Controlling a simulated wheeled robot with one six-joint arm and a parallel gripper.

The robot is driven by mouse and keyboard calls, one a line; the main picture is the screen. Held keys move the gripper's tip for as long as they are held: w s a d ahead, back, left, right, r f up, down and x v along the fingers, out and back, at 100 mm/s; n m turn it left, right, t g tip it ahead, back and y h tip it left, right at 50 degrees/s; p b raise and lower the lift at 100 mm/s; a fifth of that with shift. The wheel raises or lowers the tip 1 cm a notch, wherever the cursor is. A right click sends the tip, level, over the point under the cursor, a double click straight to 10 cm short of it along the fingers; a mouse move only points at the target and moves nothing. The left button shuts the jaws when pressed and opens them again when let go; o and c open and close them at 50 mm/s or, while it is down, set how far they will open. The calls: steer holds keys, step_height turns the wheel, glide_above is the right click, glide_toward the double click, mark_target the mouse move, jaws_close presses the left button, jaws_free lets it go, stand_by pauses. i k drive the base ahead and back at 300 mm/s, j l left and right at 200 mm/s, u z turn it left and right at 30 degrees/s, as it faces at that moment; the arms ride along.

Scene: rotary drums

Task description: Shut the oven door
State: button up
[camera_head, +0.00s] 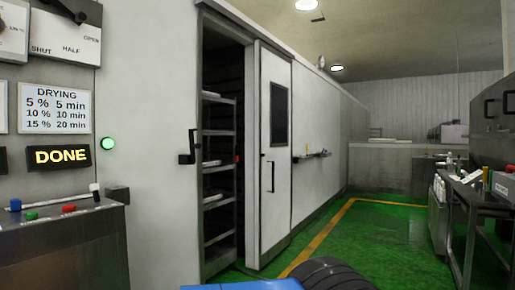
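The oven door (275,200) is a tall white panel with a dark window (279,115) and a vertical handle (273,178). It stands partly open, to the right of a dark opening in the long white oven wall (160,110). Inside the opening is a metal rack (220,132) with pale things on its shelves. A dark latch or handle (188,148) sits on the wall at the left of the opening. My gripper is not in view.
A panel at left has a lit DONE sign (59,156), a drying chart (55,109) and a control box (65,230) with coloured knobs. A green lamp (108,143) is lit. Benches (470,195) line the right. The green floor (375,235) between is clear.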

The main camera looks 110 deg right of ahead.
mark_target(274, 70)
steer(key=z, duration=3.5)
steer(key=i+z, duration=0.2)
steer(key=i+j, duration=0.1)
steer(key=i, duration=0.5)
steer(key=i+j+z, duration=0.1)
steer(key=i, duration=0.45)
steer(key=i+j, duration=0.2)
steer(key=i, duration=0.4)
steer(key=l+z, duration=0.05)
